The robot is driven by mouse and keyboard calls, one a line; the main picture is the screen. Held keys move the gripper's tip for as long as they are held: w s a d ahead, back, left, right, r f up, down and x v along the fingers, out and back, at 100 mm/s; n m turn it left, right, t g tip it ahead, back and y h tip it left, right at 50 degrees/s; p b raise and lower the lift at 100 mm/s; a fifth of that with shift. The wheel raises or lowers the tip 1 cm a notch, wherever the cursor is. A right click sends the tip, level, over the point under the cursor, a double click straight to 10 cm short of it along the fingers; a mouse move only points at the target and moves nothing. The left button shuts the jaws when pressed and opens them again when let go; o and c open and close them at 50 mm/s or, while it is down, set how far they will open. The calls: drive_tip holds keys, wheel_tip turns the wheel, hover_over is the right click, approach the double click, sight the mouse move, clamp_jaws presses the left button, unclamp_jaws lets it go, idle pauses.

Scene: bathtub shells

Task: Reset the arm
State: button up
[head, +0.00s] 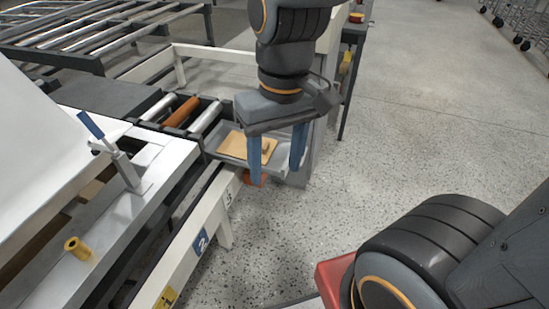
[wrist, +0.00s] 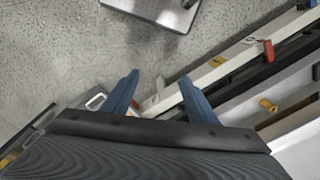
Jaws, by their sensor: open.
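My gripper (head: 277,155) hangs from my arm in the upper middle of the head view. Its two blue fingers point down and stand apart, with nothing between them. In the head view it is in front of a grey tray (head: 290,178) that holds a tan flat piece (head: 233,147); the height above the tray is hard to tell. In the wrist view my gripper (wrist: 158,85) shows its two blue fingers spread, with speckled floor and a white rail beyond them.
A white bathtub shell (head: 40,140) lies at the left. A blue-handled clamp (head: 125,165) and a yellow knob (head: 77,248) stand on the frame beside it. Rollers (head: 182,112) lead to the tray. A metal rack (head: 90,30) is at the back left. Open floor (head: 430,120) lies right.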

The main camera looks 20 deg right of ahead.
idle(0.4)
drive_tip(key=d+r+m+p, duration=0.2)
drive_tip(key=d+r+p, duration=0.5)
drive_tip(key=p, duration=0.7)
drive_tip(key=shift+d+h, duration=0.3)
drive_tip(key=shift+d, duration=0.2)
